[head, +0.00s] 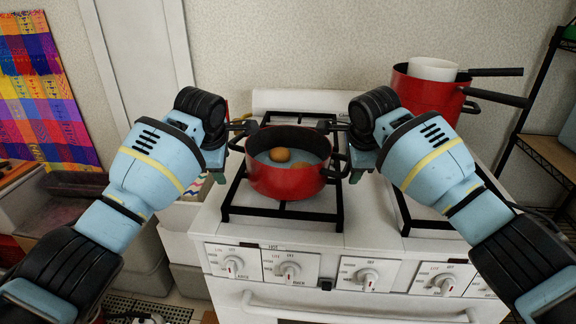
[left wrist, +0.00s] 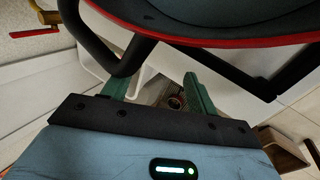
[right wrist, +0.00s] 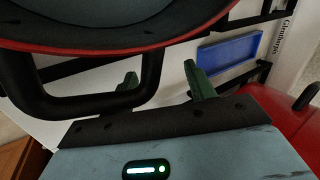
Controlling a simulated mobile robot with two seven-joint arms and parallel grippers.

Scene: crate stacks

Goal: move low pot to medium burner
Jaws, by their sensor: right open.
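A low red pot (head: 290,182) with a dark rim stands on the left grate (head: 226,212) of the white stove. A round orange-brown item (head: 280,155) lies inside it. My left gripper (head: 212,178) is at the pot's left handle. In the left wrist view its green fingers (left wrist: 155,88) are apart, close to the black handle loop (left wrist: 130,58). My right gripper (head: 356,173) is at the right handle. In the right wrist view its fingers (right wrist: 163,82) are apart, beside the handle loop (right wrist: 60,105). Neither gripper visibly clamps a handle. I cannot tell which burner is medium.
A taller red pot (head: 425,98) holding a white container (head: 433,68) stands at the back right, its dark handles pointing right. The right grate (head: 405,212) is partly hidden by my right arm. Knobs (head: 289,270) line the stove front. A shelf rack (head: 545,150) stands at right.

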